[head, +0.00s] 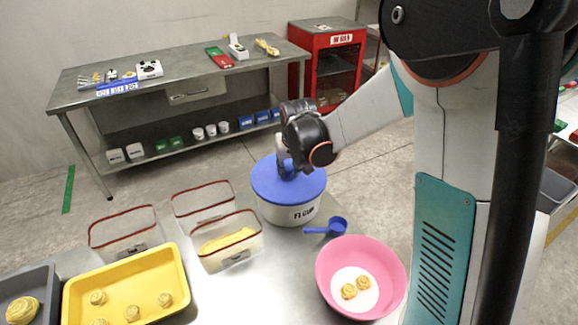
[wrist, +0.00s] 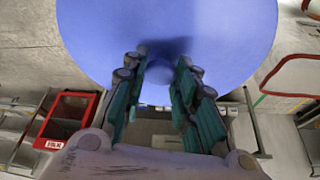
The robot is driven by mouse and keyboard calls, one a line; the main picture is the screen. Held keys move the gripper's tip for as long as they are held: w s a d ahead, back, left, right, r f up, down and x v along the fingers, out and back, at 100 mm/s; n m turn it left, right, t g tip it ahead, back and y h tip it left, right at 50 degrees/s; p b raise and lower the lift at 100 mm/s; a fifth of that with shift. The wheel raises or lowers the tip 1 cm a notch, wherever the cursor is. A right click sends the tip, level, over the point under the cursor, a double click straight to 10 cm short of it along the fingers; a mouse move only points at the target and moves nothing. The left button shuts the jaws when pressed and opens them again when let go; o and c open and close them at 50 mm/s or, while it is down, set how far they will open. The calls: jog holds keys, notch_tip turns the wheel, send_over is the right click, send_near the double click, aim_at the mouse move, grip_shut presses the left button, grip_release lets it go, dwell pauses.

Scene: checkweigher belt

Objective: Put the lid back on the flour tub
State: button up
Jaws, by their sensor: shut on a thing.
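The white flour tub (head: 292,213) with dark lettering stands on the near steel table. Its round blue lid (head: 268,188) is over the tub's mouth and looks about level; I cannot tell whether it is fully seated. My gripper (head: 287,168) comes down from above and is shut on the lid's knob. In the wrist view the lid (wrist: 165,25) fills the top, with the two fingers of my gripper (wrist: 162,68) either side of the knob.
A blue scoop (head: 337,227) lies right of the tub. A pink bowl (head: 393,262) with flour and dough stands nearer. Clear red-rimmed containers (head: 122,232), a yellow tray (head: 178,270) and a grey tray (head: 45,280) are left. A steel bench (head: 190,78) and red cabinet (head: 298,75) stand behind.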

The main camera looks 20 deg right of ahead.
dwell(0.4)
jog(key=o, duration=1.2)
jog(key=shift+o, duration=0.4)
jog(key=o, duration=0.4)
jog(key=shift+r+p, duration=2.3)
jog(key=shift+r, duration=1.2)
